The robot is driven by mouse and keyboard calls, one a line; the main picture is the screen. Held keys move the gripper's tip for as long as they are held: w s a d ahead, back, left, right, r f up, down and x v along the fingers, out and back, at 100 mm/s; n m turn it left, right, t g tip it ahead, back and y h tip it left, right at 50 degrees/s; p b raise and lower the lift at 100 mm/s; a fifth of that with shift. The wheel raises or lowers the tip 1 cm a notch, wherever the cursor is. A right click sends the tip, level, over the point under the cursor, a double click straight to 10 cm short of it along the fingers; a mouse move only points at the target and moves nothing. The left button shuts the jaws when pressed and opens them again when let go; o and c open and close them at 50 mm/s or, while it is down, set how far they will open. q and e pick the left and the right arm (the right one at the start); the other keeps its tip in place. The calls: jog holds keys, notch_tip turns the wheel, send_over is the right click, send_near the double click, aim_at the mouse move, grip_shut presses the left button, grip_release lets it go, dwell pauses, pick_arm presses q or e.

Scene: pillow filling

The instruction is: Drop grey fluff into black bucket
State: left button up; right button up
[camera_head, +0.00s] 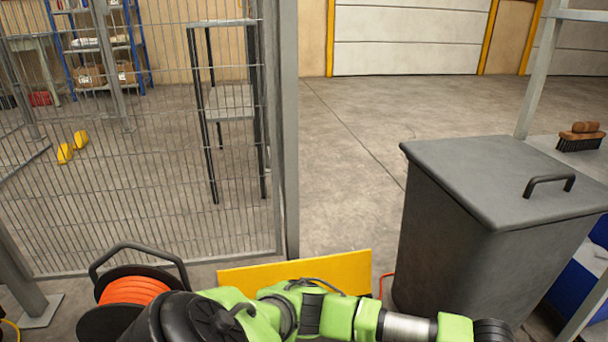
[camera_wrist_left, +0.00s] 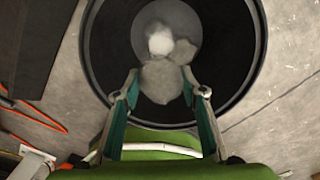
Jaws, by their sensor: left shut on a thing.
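In the left wrist view, my left gripper (camera_wrist_left: 161,88) is shut on a lump of grey fluff (camera_wrist_left: 160,84), held between its two fingertips. The fluff is over the opening of a round black bucket (camera_wrist_left: 97,50), seen from above. Inside the bucket, beyond the held lump, are a whitish piece of fluff (camera_wrist_left: 160,42) and more grey fluff (camera_wrist_left: 184,52); where one piece ends and another begins is partly hidden. The bucket and the left gripper do not show in the head view, where only my green arm crosses the bottom. My right gripper is not in view.
A large grey lidded bin (camera_head: 460,240) stands at the right in the head view, close to my arm. A yellow panel (camera_head: 335,268) and an orange cable reel (camera_head: 135,290) are low in front. A mesh fence (camera_head: 150,190) stands at the left. The middle floor is clear.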

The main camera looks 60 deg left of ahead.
pick_arm(q)
jog(key=o, duration=0.8)
notch_tip(320, 180, up, 12)
dwell(0.5)
